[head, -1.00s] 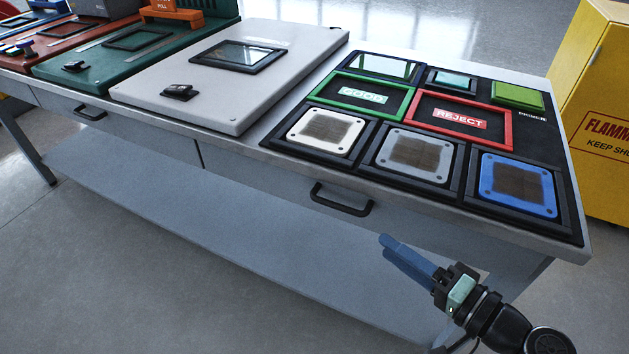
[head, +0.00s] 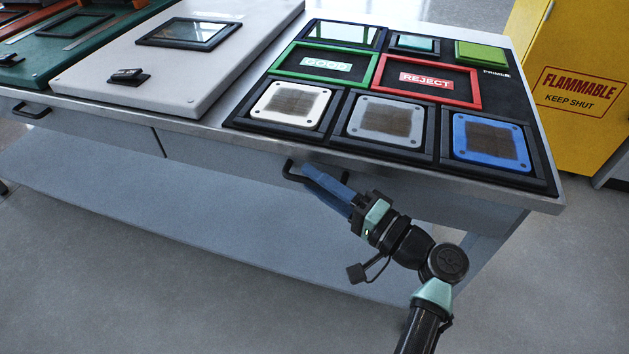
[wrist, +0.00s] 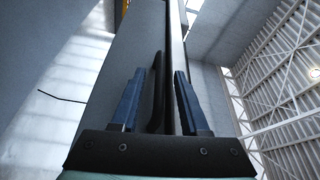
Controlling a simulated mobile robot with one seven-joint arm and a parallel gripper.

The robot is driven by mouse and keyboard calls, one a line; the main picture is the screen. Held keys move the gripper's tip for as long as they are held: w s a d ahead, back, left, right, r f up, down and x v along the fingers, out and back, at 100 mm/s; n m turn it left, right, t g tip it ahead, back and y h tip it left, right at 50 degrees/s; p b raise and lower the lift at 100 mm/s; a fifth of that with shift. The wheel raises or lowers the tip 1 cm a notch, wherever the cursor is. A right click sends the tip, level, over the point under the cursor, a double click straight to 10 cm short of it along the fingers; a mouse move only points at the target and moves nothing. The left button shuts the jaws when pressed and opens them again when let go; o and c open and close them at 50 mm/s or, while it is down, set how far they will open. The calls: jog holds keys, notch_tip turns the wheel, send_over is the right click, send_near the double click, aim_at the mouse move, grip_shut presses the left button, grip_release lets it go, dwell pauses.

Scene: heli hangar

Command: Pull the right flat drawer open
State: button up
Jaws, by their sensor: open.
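The right flat drawer (head: 225,158) is a grey front under the bench top, and it looks closed. Its black bar handle (head: 289,172) is partly hidden behind my blue fingers. My gripper (head: 318,172) is open at the handle, reaching in from the front right. In the wrist view my gripper (wrist: 160,75) has its two fingers apart, and the dark handle (wrist: 158,92) shows between them. I cannot tell whether a finger touches it.
The bench top (head: 215,115) carries a black board with framed tiles (head: 500,95) and a pale grey case (head: 170,75). A left drawer handle (head: 32,112) is at far left. A lower shelf (head: 150,215) runs below. A yellow flammables cabinet (head: 570,60) stands right. Floor in front is clear.

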jog(key=shift+w+a, duration=0.3)
jog(key=shift+a, duration=0.05)
jog(key=shift+c, duration=0.3)
grip_shut()
dwell(1.0)
